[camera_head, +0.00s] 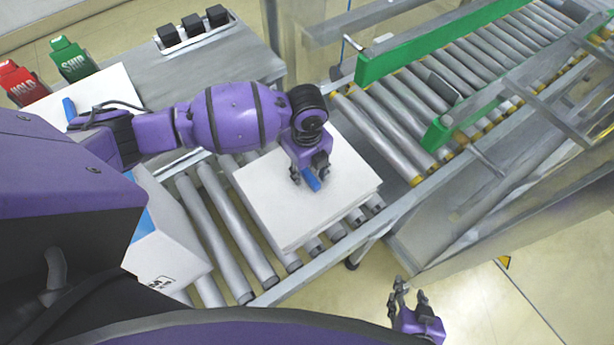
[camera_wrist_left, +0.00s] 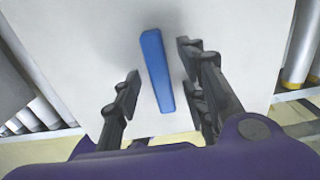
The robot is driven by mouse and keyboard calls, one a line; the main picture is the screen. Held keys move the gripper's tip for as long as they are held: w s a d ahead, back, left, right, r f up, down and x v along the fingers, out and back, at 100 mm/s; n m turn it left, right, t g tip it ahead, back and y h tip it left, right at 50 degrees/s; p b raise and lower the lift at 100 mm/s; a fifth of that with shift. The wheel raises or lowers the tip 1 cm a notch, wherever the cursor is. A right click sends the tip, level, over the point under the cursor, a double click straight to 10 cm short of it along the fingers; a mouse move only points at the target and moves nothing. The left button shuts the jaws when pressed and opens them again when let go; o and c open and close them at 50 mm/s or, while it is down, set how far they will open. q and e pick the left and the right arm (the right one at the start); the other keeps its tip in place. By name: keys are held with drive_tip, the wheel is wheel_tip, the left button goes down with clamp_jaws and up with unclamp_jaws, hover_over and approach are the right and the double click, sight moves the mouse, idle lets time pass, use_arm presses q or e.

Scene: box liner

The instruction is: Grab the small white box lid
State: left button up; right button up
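A flat white box lid (camera_head: 285,205) with a blue handle (camera_head: 311,181) lies on top of the conveyor rollers. My left gripper (camera_head: 309,174) is right above this lid, at its blue handle. In the left wrist view the fingers (camera_wrist_left: 160,72) are spread, one on each side of the blue handle (camera_wrist_left: 157,72), with gaps between. A second white panel (camera_head: 110,88) with a blue handle (camera_head: 69,108) lies on the table at the upper left, partly hidden by my arm. My right gripper (camera_head: 409,296) is empty and open at the lower right, away from the conveyor.
A white box (camera_head: 165,262) with a printed label stands left of the lid. Red HOLD (camera_head: 22,84) and green SHIP (camera_head: 72,60) holders and a tray of black blocks (camera_head: 195,33) stand on the table. A roller conveyor with green guides (camera_head: 430,52) runs off at upper right.

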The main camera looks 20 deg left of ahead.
use_arm(q)
clamp_jaws()
